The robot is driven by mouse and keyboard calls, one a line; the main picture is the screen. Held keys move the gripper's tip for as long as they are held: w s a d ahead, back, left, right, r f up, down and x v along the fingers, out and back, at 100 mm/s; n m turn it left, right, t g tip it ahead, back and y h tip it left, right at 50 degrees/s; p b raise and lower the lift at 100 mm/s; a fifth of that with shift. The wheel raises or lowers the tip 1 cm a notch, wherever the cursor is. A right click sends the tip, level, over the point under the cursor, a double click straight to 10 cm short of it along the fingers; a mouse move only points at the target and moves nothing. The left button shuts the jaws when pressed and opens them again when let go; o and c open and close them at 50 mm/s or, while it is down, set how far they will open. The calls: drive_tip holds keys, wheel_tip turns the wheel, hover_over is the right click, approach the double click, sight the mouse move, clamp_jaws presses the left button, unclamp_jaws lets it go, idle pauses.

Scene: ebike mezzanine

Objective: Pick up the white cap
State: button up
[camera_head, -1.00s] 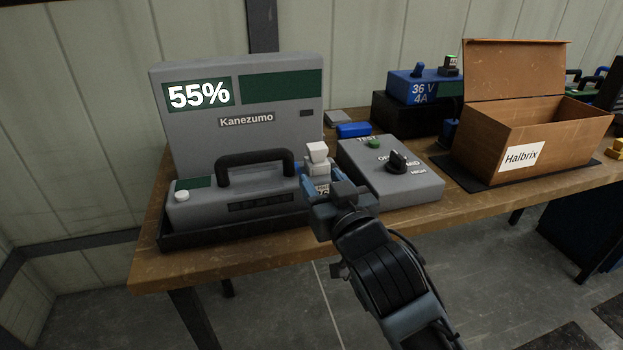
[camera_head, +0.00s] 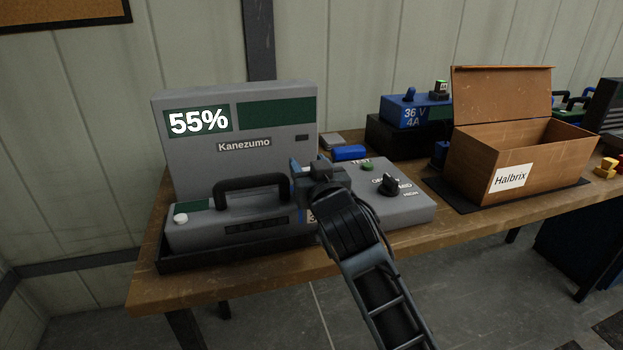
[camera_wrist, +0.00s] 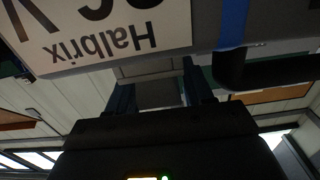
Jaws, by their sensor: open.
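The white cap stood at the right end of the grey battery case (camera_head: 215,236) a second ago; in the head view my gripper and wrist now hide it. My gripper (camera_head: 308,170) is open at that right end, its fingers up at the height of the case's handle. In the wrist view, which is upside down, my two fingers (camera_wrist: 157,84) stand apart with a pale grey block (camera_wrist: 157,95) showing between them. It may be the cap, but I cannot tell, nor whether the fingers touch it. A white label (camera_wrist: 105,30) reading Halbrix fills the upper left there.
The case has a black handle (camera_head: 250,184) and a small white knob (camera_head: 181,218). Behind stands a grey charger unit (camera_head: 195,160) showing 55%. A grey test box with a dial (camera_head: 405,207) lies close right of my gripper. An open cardboard box (camera_head: 475,165) stands farther right.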

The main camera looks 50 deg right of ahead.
drive_tip(key=shift+w, duration=0.1)
drive_tip(key=shift+c, duration=0.2)
drive_tip(key=c, duration=0.7)
drive_tip(key=shift+c, duration=0.2)
